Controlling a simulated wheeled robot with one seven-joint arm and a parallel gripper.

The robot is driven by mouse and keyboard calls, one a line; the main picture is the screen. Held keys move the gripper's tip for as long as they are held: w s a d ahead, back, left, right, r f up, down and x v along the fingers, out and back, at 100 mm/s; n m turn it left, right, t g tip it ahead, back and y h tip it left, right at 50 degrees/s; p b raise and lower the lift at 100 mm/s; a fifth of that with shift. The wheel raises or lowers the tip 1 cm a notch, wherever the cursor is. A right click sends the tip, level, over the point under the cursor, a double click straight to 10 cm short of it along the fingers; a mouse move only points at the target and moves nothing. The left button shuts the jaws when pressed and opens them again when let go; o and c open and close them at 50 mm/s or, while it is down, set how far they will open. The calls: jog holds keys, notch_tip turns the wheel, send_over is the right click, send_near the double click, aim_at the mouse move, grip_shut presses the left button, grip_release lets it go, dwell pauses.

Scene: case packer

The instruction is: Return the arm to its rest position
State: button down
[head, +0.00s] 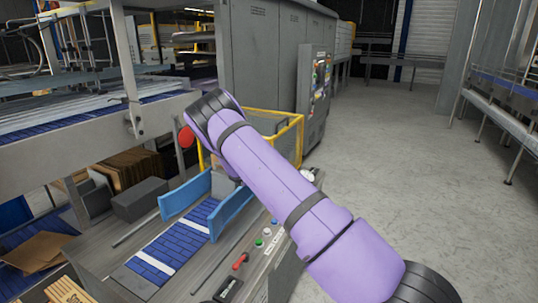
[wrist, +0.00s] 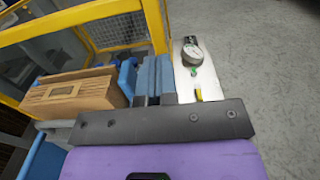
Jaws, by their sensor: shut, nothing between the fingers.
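My purple arm (head: 280,180) reaches from the bottom right across the middle of the head view, with its dark joint near the yellow frame. My gripper (wrist: 157,62) shows in the wrist view, with its two blue-grey fingers side by side and shut, holding nothing. In the head view the gripper is hidden behind the arm. In the wrist view the fingers are between a cardboard box on the left and a pale panel on the right. I cannot tell whether they touch either one.
The cardboard box (wrist: 75,98) is near the yellow mesh guard (wrist: 110,35). The panel (wrist: 200,75) carries a gauge. Blue side guides (head: 186,194) flank a blue roller conveyor (head: 165,250). A red button (head: 186,137) stands near my arm. Grey floor (head: 400,150) is clear on the right.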

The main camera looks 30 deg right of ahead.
jog(key=v, duration=0.9)
jog(key=s+r+m+g+y, duration=0.5)
jog(key=s+r+m+g, duration=0.3)
jog(key=s+r+m, duration=0.95)
jog(key=s+a+r+m+t+y, duration=0.1)
jog(key=s+a, duration=0.4)
jog(key=s, duration=0.6)
jog(key=s+a+r+m+t+y, duration=0.1)
jog(key=s+a+r+m+y, duration=0.2)
jog(key=s+a+r+y, duration=0.3)
jog(key=s+a+r+m+t+y, duration=0.2)
jog(key=s+a, duration=0.4)
jog(key=s, duration=1)
jog(key=shift+r+y, duration=0.8)
jog(key=shift+a+m, duration=0.1)
jog(key=shift+m, duration=0.15)
